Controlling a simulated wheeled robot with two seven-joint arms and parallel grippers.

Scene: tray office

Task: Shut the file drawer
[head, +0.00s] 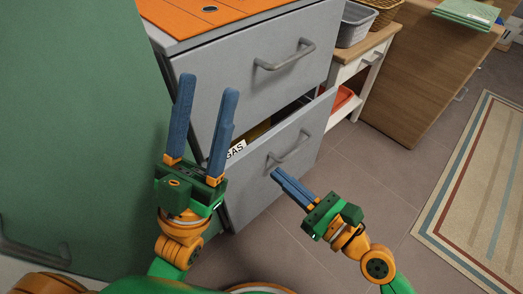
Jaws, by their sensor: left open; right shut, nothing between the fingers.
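The grey file cabinet stands in the middle of the head view. Its lower file drawer (258,188) is pulled partly out, with a gap above its front panel where a label reading "GAS" (236,149) and some contents show. The drawer's bar handle (290,149) is on its front. The upper drawer (235,85) looks shut. My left gripper (206,95) is open and empty, its blue fingers pointing up in front of the cabinet's left part. My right gripper (275,174) is shut and empty, its fingertips close to the lower drawer's front below the handle; I cannot tell whether they touch.
A green cabinet or panel (75,120) fills the left. A small white stand with a wooden top (370,52) holding baskets, and a wooden cabinet (420,75), stand behind right. A striped rug (475,195) lies right. The tiled floor (370,170) between is clear.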

